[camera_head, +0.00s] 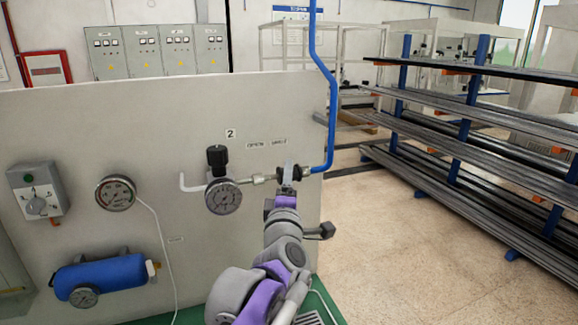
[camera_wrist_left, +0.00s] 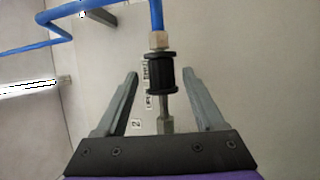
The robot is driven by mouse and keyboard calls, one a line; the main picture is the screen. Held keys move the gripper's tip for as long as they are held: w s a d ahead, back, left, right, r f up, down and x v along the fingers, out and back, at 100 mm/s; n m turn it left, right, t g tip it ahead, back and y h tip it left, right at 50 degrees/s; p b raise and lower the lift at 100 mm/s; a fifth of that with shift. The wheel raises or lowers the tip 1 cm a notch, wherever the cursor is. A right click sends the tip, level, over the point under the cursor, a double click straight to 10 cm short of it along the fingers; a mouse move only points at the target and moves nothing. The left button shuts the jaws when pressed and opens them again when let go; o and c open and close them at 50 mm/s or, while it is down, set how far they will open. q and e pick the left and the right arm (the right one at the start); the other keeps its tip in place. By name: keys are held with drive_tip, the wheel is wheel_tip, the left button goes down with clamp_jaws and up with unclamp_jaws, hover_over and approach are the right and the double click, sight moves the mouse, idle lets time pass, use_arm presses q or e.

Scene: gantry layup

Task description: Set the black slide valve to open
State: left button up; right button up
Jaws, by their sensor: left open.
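The black slide valve (camera_wrist_left: 161,73) is a black spool-shaped sleeve in a pipe line, with a brass fitting on one side and a metal fitting on the other. In the head view, part of the valve (camera_head: 306,171) shows beside my gripper, where the blue pipe joins; the rest is hidden. My left gripper (camera_head: 289,174) is at the valve. In the left wrist view, its fingers (camera_wrist_left: 160,75) are open, one on each side of the sleeve, with gaps visible. Small labels (camera_head: 267,144) are on the panel above the valve; their text is too small to read surely.
A gauge (camera_head: 223,196) with a black-knobbed regulator (camera_head: 217,158) is just left of the valve. The blue pipe (camera_head: 331,110) rises on the right. Another gauge (camera_head: 115,193), a grey switch box (camera_head: 38,191) and a blue tank (camera_head: 100,277) are farther left. Racks (camera_head: 455,130) stand right, beyond open floor.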

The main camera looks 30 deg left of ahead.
use_arm(q)
drive_tip(key=x, duration=0.6)
drive_tip(key=shift+d+f+p, duration=0.1)
drive_tip(key=shift+d+p, duration=0.05)
drive_tip(key=shift+p, duration=0.15)
clamp_jaws()
idle(1.0)
